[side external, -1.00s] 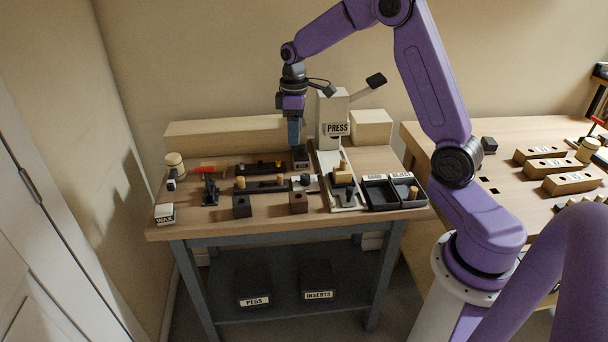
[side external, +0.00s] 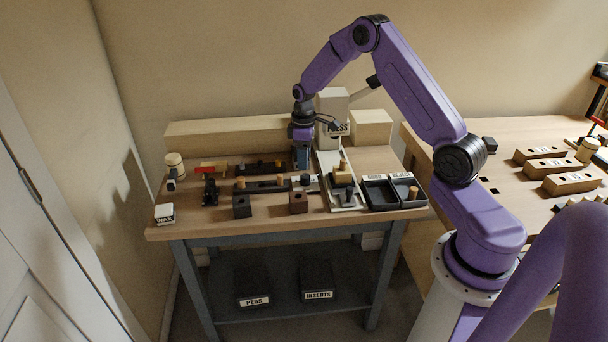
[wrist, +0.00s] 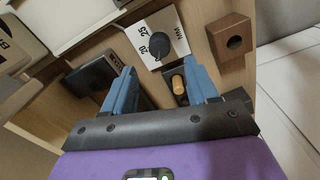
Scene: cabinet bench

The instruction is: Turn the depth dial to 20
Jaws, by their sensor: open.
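The depth dial is a black knob (wrist: 159,44) on a white plate (wrist: 139,33) marked with numbers, 20 and 25 among them. Which number it points at is not clear. In the side external view the knob (side external: 305,179) is small, in the middle of the bench. My gripper (wrist: 162,76) is open, its blue fingers spread and pointing towards the dial, which lies beyond the fingertips, apart from them. In the side external view my gripper (side external: 302,164) hangs low, just behind the dial. Nothing is held.
A wooden peg (wrist: 178,83) shows between the fingers, close to the right one. A dark block (wrist: 94,76) is near the left finger. A brown block with a hole (wrist: 230,37) lies right of the dial. The press (side external: 333,108) stands close beside my gripper, with black bins (side external: 381,205) further right.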

